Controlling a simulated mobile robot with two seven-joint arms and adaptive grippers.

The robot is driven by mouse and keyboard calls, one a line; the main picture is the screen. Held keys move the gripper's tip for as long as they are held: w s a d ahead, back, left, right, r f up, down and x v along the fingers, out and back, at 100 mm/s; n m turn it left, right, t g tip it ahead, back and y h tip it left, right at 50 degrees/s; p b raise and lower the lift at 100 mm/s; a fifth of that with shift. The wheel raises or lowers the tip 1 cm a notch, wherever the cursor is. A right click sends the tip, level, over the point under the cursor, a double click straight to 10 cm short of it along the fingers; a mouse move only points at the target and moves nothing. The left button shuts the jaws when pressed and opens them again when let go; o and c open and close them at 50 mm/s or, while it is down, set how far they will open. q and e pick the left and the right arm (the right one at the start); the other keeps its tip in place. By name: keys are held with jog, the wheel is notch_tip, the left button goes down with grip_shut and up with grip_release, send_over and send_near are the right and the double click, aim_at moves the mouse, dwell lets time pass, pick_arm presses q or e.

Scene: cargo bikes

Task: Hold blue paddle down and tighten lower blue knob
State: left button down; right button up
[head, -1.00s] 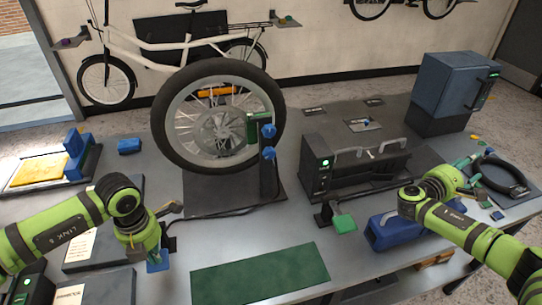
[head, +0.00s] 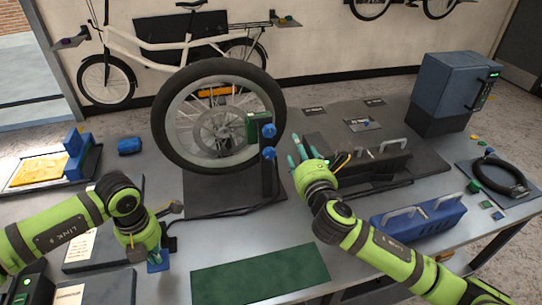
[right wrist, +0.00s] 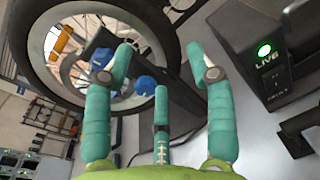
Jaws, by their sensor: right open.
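A dark post (head: 267,178) stands beside the spoked wheel (head: 173,125). It carries an upper blue knob (head: 269,131) and a lower blue knob (head: 268,153). My right gripper (head: 301,154) is open and empty, just right of the lower knob and apart from it. In the right wrist view, two blue knobs show ahead; one (right wrist: 147,85) lies between the spread teal fingers (right wrist: 163,78), and the other (right wrist: 103,58) is by the left finger. My left gripper (head: 150,250) is low at the blue paddle (head: 158,263), seemingly touching it; its fingers are mostly hidden.
A black unit with a green light (right wrist: 264,50) stands close right of my right gripper. A blue carrier with handles (head: 425,222) lies at the right. A green mat (head: 260,273) lies bare in front. A cable runs from the post's base.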

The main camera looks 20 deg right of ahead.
jog(key=n+y, duration=0.1)
jog(key=n, duration=0.1)
send_near(270, 155)
jog(key=shift+t, duration=0.4)
jog(key=w, duration=0.9)
jog(key=shift+w+d+f, duration=0.15)
jog(key=shift+w+f, duration=0.05)
jog(key=shift+f, duration=0.15)
grip_shut()
